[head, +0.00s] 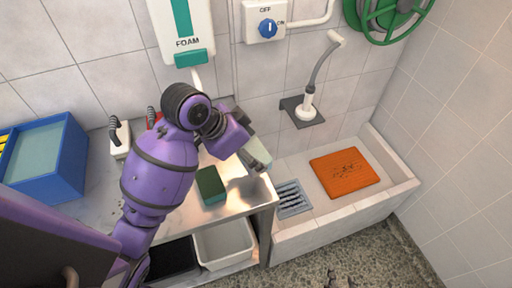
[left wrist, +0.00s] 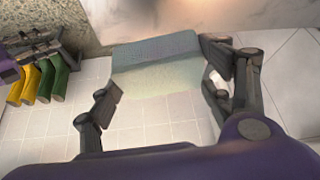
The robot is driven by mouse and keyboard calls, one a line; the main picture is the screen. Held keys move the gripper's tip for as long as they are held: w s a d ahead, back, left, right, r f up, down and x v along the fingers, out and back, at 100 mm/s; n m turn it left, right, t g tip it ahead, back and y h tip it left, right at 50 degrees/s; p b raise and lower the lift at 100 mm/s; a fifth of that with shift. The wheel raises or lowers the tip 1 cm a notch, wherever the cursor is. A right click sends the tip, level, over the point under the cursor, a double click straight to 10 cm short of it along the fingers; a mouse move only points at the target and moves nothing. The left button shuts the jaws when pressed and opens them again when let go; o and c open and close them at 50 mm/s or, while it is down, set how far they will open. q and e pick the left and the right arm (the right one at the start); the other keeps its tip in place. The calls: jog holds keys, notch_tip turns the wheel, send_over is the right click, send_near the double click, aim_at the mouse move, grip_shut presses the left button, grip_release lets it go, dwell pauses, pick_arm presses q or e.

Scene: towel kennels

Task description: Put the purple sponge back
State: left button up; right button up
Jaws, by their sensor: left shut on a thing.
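My left gripper (head: 250,155) is above the right end of the metal counter (head: 235,215), near the tiled wall. It is shut on a pale green block with a grey-blue face (left wrist: 155,65), which looks like a sponge. In the head view this pale block (head: 260,148) shows only partly behind the fingers. In the left wrist view the gripper's fingers (left wrist: 165,90) are at the block's two ends. A dark green sponge (head: 211,185) lies on the counter below the gripper. I see no clearly purple sponge. My right gripper is not in view.
A blue bin (head: 72,165) stands at the left. Under the counter are a white tub (head: 225,243) and a dark one (head: 172,262). At the right is a tiled basin (head: 395,195) with an orange mat (head: 344,172), a drain grate (head: 292,198) and a spray hose (head: 318,75).

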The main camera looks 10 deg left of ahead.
aim_at(242, 162)
pick_arm(q)
jog(key=shift+s+a+r, duration=0.1)
jog(key=shift+s+a, duration=0.2)
jog(key=shift+a, duration=0.55)
notch_tip(242, 162, down, 5)
jog(key=shift+f, duration=0.9)
pick_arm(e)
jog(key=shift+a, duration=0.4)
pick_arm(q)
jog(key=shift+f, duration=0.6)
pick_arm(e)
jog(key=shift+s+f, duration=0.2)
jog(key=shift+f, duration=0.05)
pick_arm(q)
jog(key=o, duration=1.1)
jog(key=shift+r, duration=0.1)
